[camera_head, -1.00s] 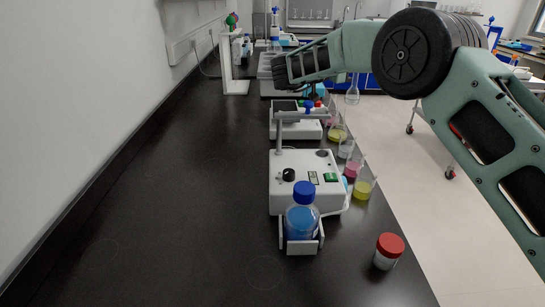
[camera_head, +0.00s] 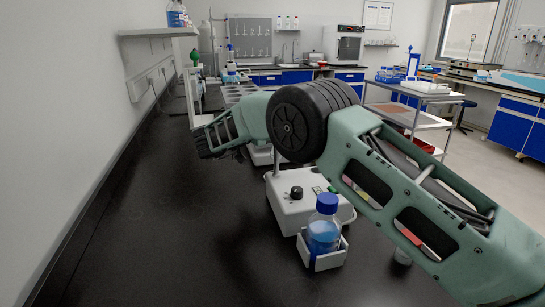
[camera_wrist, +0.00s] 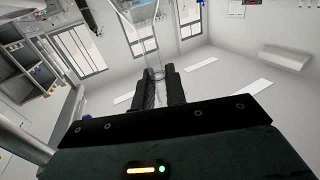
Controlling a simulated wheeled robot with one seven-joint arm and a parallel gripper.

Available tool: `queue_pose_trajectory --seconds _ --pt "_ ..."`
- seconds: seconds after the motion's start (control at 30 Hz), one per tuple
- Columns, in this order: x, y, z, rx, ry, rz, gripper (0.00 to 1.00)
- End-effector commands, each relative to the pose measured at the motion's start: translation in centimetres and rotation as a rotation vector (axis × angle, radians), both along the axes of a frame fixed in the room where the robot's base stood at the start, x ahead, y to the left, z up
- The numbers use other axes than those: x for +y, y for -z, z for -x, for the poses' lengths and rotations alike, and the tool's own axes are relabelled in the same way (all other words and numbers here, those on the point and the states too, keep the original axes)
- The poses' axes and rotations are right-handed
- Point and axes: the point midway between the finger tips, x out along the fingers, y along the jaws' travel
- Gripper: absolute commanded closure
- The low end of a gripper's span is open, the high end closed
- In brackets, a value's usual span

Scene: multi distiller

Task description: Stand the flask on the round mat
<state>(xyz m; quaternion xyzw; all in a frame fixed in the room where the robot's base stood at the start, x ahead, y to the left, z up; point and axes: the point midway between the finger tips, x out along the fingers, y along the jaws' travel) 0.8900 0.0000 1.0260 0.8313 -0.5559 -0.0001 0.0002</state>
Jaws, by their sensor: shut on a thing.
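My gripper (camera_wrist: 159,72) is shut on the narrow neck of a clear glass flask (camera_wrist: 150,18) in the wrist view. The flask's wider body extends beyond the fingertips and is cut off by the top edge. In the head view, my arm reaches over the bench toward the left and away. I cannot pick out the round mat in either current view.
A blue-capped bottle (camera_head: 323,234) stands in a white holder at the front of a white device (camera_head: 292,207), close below my arm. The black bench (camera_head: 150,240) is clear on the left, along the wall. A wall shelf (camera_head: 158,32) hangs at upper left.

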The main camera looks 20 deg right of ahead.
Motion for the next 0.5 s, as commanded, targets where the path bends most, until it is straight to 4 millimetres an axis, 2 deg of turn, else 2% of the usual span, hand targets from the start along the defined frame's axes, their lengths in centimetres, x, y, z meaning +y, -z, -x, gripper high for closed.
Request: queue_pose_trajectory --seconds 0.1,0.27,0.5 --pt "0.0 1.8 0.0 0.001 -0.001 0.001 1.00" --pt "0.0 2.9 0.0 0.000 -0.001 -0.001 1.00" --pt "0.0 5.9 0.0 0.001 -0.002 0.001 1.00"
